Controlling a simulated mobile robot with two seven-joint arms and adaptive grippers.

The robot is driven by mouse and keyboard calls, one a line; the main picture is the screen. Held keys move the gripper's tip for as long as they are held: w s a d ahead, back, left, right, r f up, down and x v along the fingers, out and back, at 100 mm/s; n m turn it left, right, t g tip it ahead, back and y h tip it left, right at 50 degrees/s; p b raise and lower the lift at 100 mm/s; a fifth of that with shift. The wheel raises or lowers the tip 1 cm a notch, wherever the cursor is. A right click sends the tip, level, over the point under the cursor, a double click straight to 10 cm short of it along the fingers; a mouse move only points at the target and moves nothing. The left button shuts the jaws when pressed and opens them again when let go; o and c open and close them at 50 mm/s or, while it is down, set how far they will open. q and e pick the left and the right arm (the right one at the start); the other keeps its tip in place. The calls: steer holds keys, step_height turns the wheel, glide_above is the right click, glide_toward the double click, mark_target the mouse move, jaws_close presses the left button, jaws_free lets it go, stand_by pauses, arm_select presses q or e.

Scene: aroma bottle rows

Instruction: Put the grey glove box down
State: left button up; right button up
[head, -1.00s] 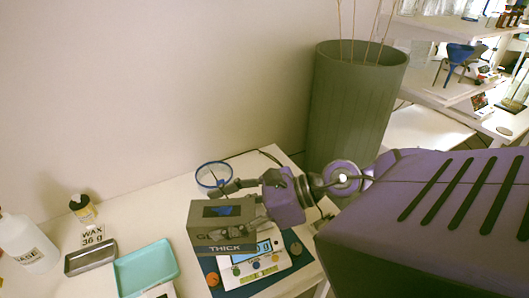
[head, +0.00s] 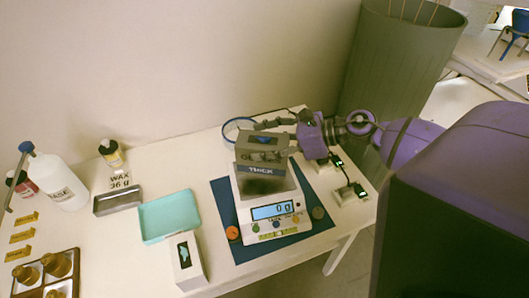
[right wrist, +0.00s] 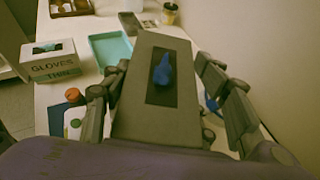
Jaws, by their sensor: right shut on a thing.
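The grey glove box (head: 262,149), marked THICK, is held by my right gripper (head: 275,138) over the kitchen scale (head: 272,210). A dark shadow lies on the scale's pan under the box, and the display reads 0 g, so the box seems to hang just above it. In the right wrist view the grey box (right wrist: 150,112) sits upright between the two fingers, with a blue glove (right wrist: 163,72) in its dark top opening. My left gripper is not in view.
The scale stands on a blue mat (head: 222,205). Left of it are a white glove box (head: 187,262) marked THIN, a turquoise tray (head: 169,216) and a metal tin (head: 117,200). A blue ring (head: 228,132) lies behind. Small wired devices (head: 345,192) stand at right.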

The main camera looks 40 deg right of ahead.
steer(key=shift+w+d+f, duration=0.4)
steer(key=shift+w+f, duration=0.15)
steer(key=shift+f, duration=1.65)
steer(key=shift+f, duration=0.15)
steer(key=o, duration=1.6)
